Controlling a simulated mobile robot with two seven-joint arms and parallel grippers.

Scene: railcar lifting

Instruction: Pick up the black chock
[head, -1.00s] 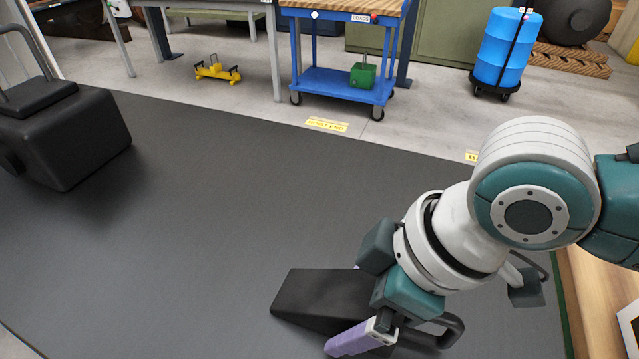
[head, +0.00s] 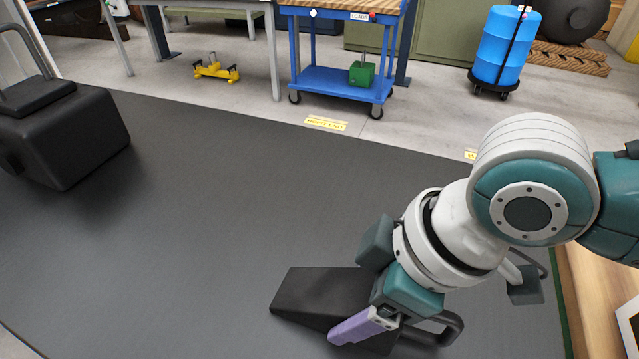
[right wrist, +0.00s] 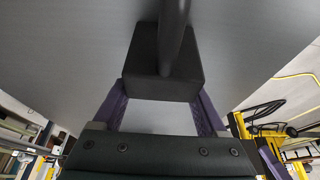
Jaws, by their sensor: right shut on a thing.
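The black chock (head: 318,292) is a dark wedge with a loop handle (head: 447,330), low in the middle of the head view. It is on or just above the dark mat; I cannot tell which. My right gripper (head: 365,323) is over it, with one purple finger along its near side; the far finger is hidden. My left gripper is not in view.
A large black block (head: 62,135) with a handle stands on the mat (head: 215,215) at left. A blue cart (head: 340,84) with a green weight (head: 362,74), a yellow dolly (head: 216,72) and a blue drum (head: 503,48) stand behind. The mat's middle is clear.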

